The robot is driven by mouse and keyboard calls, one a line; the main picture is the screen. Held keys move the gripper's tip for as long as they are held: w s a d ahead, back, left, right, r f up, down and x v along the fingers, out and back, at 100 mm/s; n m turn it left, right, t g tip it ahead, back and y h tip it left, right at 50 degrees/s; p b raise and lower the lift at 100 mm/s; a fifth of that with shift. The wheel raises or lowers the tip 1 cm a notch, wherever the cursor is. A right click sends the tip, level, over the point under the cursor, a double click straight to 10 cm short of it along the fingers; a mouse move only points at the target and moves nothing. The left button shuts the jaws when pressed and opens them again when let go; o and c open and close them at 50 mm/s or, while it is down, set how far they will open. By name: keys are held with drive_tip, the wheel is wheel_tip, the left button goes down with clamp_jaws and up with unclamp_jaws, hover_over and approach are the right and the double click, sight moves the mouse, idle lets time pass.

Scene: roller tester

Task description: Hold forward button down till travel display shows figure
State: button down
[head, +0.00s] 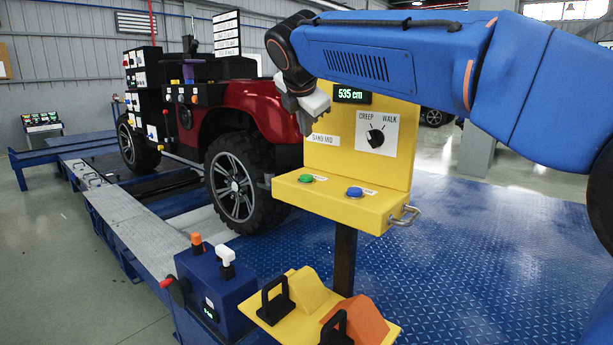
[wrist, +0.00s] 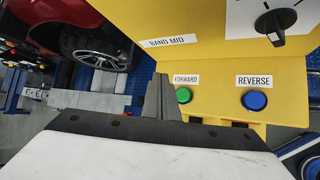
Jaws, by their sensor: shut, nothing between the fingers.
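The green FORWARD button (head: 305,178) sits on the lower ledge of the yellow control stand (head: 335,205). It also shows in the wrist view (wrist: 184,95), just right of my fingers. The travel display (head: 351,95) at the top of the stand reads 535 cm in green. My gripper (head: 305,122) is shut and empty. In the head view it hangs above the green button, by the stand's upper left edge, apart from the button. In the wrist view its closed fingers (wrist: 160,95) point toward the panel.
A blue REVERSE button (head: 354,192) sits right of the green one. A CREEP/WALK knob (head: 375,137) is above. A metal handle (head: 404,216) sticks out at right. The red vehicle (head: 262,105) stands left, its wheel near the stand. Below are a blue box (head: 215,290) and wedge chocks (head: 355,318).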

sight(306, 177)
drive_tip(key=shift+f, duration=0.15)
drive_tip(key=shift+f, duration=4.25)
drive_tip(key=shift+f, duration=0.1)
drive_tip(key=shift+f, duration=0.35)
